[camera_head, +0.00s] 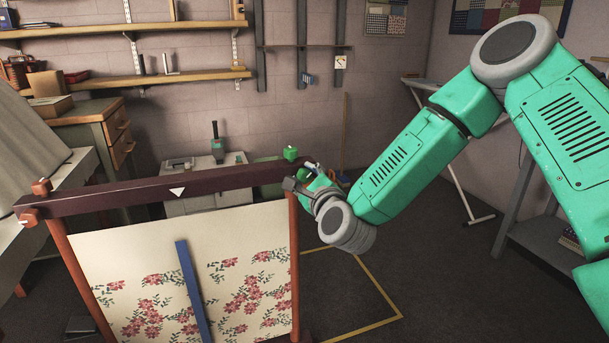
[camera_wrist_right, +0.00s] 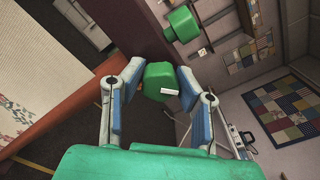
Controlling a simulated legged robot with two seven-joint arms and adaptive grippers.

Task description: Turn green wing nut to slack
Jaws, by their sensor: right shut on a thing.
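A quilting frame has a dark red top bar (camera_head: 150,190) with a white triangle mark, and floral cloth (camera_head: 130,265) hangs below it. One green wing nut (camera_head: 291,153) stands on top of the bar's right end; it also shows in the right wrist view (camera_wrist_right: 183,22). A second green wing nut (camera_wrist_right: 158,76), with a white mark, sits between the blue fingers of my right gripper (camera_wrist_right: 153,92). The gripper is shut on it. In the head view my right gripper (camera_head: 306,176) is at the bar's right end and partly hides this nut. My left gripper is out of view.
Orange-brown knobs (camera_head: 41,186) sit at the bar's left end. A blue strip (camera_head: 193,295) lies against the cloth. A wooden cabinet (camera_head: 105,137) and wall shelves (camera_head: 140,79) are behind. Open floor with a yellow outline (camera_head: 378,323) lies right of the frame.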

